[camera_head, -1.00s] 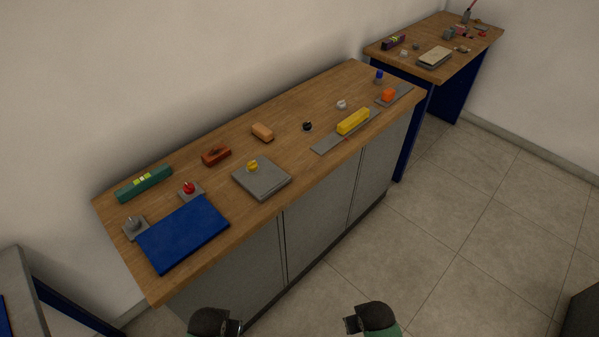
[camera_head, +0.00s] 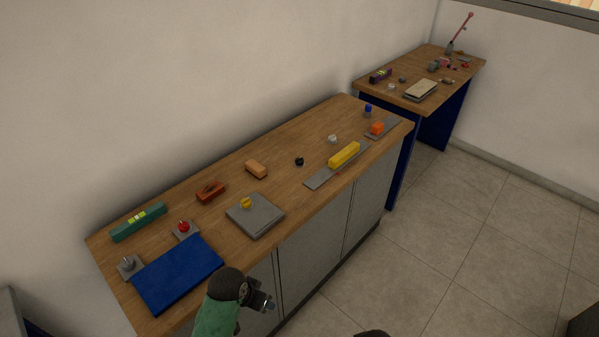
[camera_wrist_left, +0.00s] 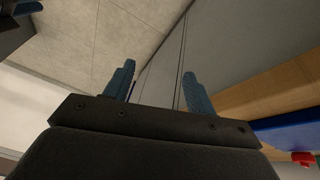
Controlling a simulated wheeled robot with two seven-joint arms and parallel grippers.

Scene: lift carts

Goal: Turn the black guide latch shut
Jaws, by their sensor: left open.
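A small black knob (camera_head: 299,161), which looks like the black guide latch, stands on the wooden worktop behind the grey strip with the yellow bar. It is too small to tell which way it is turned. My left gripper (camera_head: 268,305) is in front of the worktop's near edge, apart from the knob and well to its lower left in the head view. In the left wrist view its two fingers (camera_wrist_left: 157,75) are spread with nothing between them. Only a dark part of my right arm shows at the bottom edge; its fingers are hidden.
The worktop (camera_head: 285,200) also bears a blue panel (camera_head: 178,275), a grey plate with a yellow knob (camera_head: 255,215), a yellow bar (camera_head: 344,154), an orange block (camera_head: 377,128) and a tan block (camera_head: 256,169). A second table (camera_head: 395,92) stands beyond. Open floor lies right.

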